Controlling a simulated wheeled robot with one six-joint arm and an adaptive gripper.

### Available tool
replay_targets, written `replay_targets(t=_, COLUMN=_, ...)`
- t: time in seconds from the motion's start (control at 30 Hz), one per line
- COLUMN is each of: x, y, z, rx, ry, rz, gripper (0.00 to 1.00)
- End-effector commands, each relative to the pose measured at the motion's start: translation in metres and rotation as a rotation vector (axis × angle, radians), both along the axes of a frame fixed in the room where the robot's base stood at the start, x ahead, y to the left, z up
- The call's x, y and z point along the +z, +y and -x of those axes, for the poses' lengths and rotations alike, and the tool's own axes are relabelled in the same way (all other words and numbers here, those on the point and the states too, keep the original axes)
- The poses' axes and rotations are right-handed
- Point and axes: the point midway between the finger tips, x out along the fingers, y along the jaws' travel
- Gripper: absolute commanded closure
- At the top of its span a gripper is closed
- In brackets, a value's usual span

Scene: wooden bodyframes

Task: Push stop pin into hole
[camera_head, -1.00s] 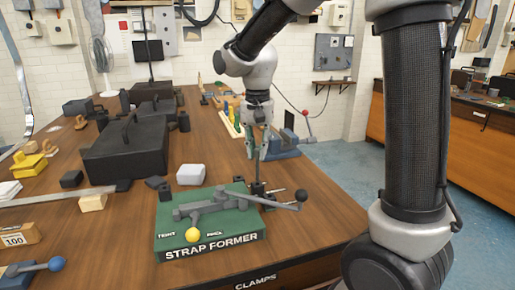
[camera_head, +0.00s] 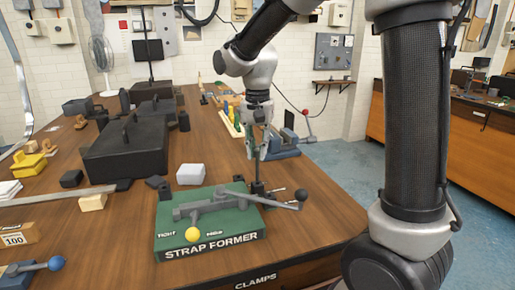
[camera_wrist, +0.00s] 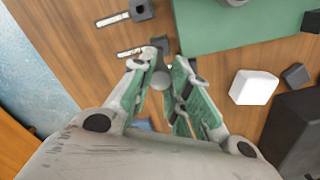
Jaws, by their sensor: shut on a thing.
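The green strap former (camera_head: 215,222) sits near the right corner of the wooden table, with a grey lever (camera_head: 235,203) across its top. Its plate also shows in the wrist view (camera_wrist: 245,22). My gripper (camera_head: 262,155) is above the fixture's back right edge, fingers pointing down. It is shut on a slim dark upright pin (camera_head: 257,172), apparently the stop pin. In the wrist view, a round grey end (camera_wrist: 160,80) shows between my fingertips (camera_wrist: 163,72). The pin's lower end is close to a dark block by the lever; I cannot tell whether it sits in a hole.
A yellow ball (camera_head: 193,234) marks the front of the fixture. A white block (camera_head: 191,174) and a large black box (camera_head: 125,150) stand to the left. A blue vise (camera_head: 284,143) stands behind my gripper.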

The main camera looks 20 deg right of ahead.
Motion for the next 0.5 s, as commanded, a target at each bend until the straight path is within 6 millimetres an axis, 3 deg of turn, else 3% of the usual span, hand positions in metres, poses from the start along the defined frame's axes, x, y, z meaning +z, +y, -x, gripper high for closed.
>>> replay_targets(t=0.5, x=-0.013, y=0.0, z=0.0, rx=0.0, ry=0.001, rz=0.0, gripper=1.0)
